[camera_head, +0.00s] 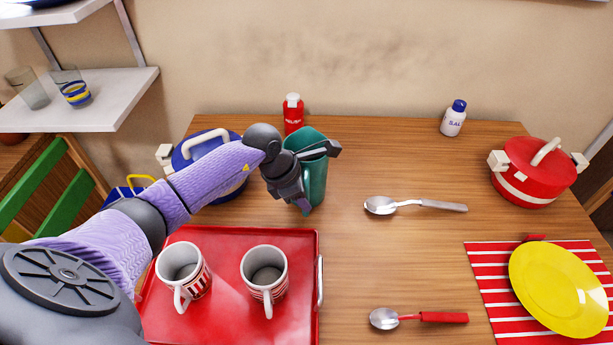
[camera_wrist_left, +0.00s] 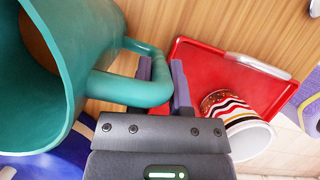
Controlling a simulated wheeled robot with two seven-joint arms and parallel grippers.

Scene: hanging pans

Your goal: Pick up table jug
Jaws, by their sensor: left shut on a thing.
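The green jug (camera_head: 316,172) stands towards the back of the wooden table, partly hidden behind my left gripper in the head view. My left gripper (camera_head: 303,205) reaches it from the left. In the left wrist view the jug (camera_wrist_left: 92,50) fills the left side, and its handle (camera_wrist_left: 140,90) lies between the two fingers of my left gripper (camera_wrist_left: 160,88). The fingers are shut on the handle. Whether the jug's base touches the table is hard to tell. My right gripper is not in view.
A red tray (camera_head: 222,333) with two striped mugs (camera_head: 265,273) sits in front of the jug. A blue pot (camera_head: 207,150) is close on its left, a red bottle (camera_head: 293,115) behind. A spoon (camera_head: 412,204) lies to the right. A red pot (camera_head: 535,175) and yellow plate (camera_head: 558,288) are farther right.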

